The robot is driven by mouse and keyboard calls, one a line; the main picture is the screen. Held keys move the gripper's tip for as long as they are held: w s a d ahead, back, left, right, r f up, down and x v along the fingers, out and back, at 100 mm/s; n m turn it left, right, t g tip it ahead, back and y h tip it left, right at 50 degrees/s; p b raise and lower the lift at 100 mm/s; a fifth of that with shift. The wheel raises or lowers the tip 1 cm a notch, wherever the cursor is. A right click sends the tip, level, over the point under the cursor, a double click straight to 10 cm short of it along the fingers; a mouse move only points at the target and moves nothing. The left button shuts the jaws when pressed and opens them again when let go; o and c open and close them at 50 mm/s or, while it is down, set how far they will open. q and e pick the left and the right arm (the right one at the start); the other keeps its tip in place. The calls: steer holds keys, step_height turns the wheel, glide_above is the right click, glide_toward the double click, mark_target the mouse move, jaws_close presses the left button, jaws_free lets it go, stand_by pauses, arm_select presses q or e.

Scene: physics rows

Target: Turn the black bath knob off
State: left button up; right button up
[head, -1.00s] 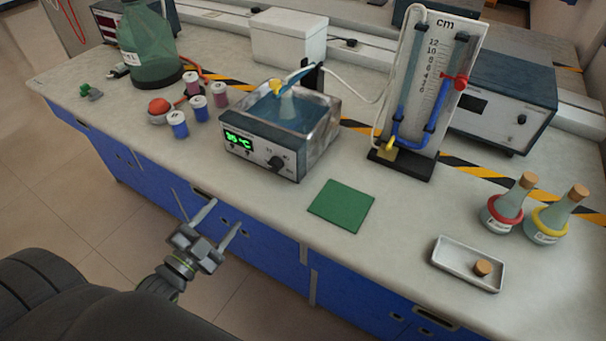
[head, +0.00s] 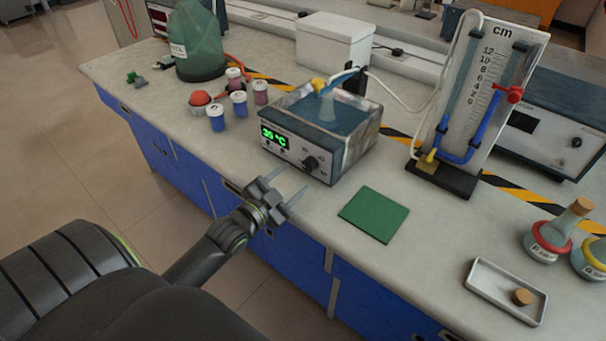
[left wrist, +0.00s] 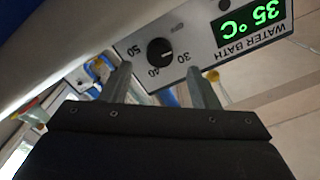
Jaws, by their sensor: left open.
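The water bath (head: 345,150) stands on the bench with a lit green display reading 35 °C. Its black knob (head: 311,163) is on the front panel, right of the display. In the left wrist view the black knob (left wrist: 160,52) appears upside down, with marks 30, 40 and 50 around it and a pale pointer line on its face. My left gripper (head: 287,191) is open and empty, in front of the panel and below the knob, apart from it. Its two fingers (left wrist: 155,85) show in the left wrist view with the knob beyond them. My right gripper is not in view.
A green mat (head: 374,214) lies right of the bath. Several small jars (head: 239,104) and a red-topped item (head: 201,99) are to its left. A manometer stand (head: 480,110) is at the right, and a white tray (head: 507,290) is at the front right.

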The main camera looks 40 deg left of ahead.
mark_target(307, 168)
arm_select(q)
steer(key=shift+w+d, duration=0.2)
steer(key=shift+w, duration=2.25)
steer(key=shift+c, duration=0.4)
steer(key=c, duration=0.9)
steer(key=shift+n, duration=1.4)
steer(key=shift+n+p, duration=0.65)
steer(key=shift+n, duration=1.25)
